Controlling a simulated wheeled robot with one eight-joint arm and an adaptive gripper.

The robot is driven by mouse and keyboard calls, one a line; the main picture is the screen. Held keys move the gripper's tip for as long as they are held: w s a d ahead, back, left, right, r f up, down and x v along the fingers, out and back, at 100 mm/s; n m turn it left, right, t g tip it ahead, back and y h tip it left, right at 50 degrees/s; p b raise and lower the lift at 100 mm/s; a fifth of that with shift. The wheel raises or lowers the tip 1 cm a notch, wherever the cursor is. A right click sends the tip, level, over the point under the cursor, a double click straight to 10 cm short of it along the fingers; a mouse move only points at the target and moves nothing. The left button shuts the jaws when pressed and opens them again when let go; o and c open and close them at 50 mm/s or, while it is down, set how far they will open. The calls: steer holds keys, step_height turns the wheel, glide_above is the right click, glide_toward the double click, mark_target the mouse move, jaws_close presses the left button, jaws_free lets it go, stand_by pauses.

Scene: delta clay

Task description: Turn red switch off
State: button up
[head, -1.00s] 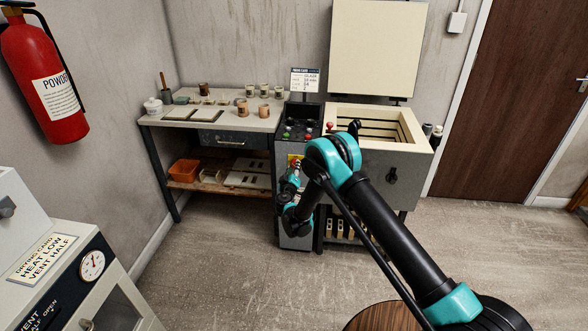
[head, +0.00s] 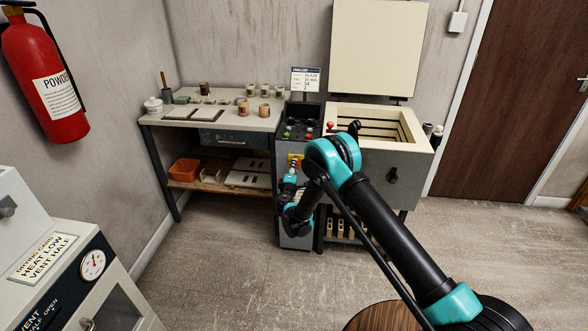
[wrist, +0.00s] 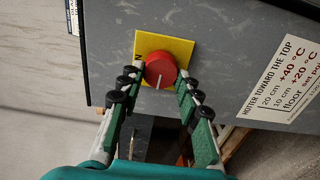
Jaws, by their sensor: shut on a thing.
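The red switch (wrist: 161,67) is a round red knob on a yellow plate (wrist: 180,47), fixed to the grey face of a control cabinet. A short white mark on the knob points down in the wrist view. Part of a dark letter shows at the plate's left side, by the left finger. My gripper (wrist: 159,80) is shut on the red switch, one fingertip at each side of it. In the head view my gripper (head: 291,176) is at the cabinet front, just below the yellow plate (head: 295,158), and the switch is mostly hidden there.
The control cabinet (head: 298,112) stands between a worktable (head: 180,119) with pots and an open kiln (head: 408,165). A white label (wrist: 287,78) is right of the switch in the wrist view. A cream-and-dark cabinet (head: 60,285) stands at the lower left. The floor between is clear.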

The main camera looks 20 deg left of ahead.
steer(key=shift+s, duration=0.1)
stand_by(0.3)
steer(key=o, duration=1.1)
steer(key=shift+o, duration=0.2)
steer(key=v, duration=0.7)
steer(key=shift+s, duration=0.2)
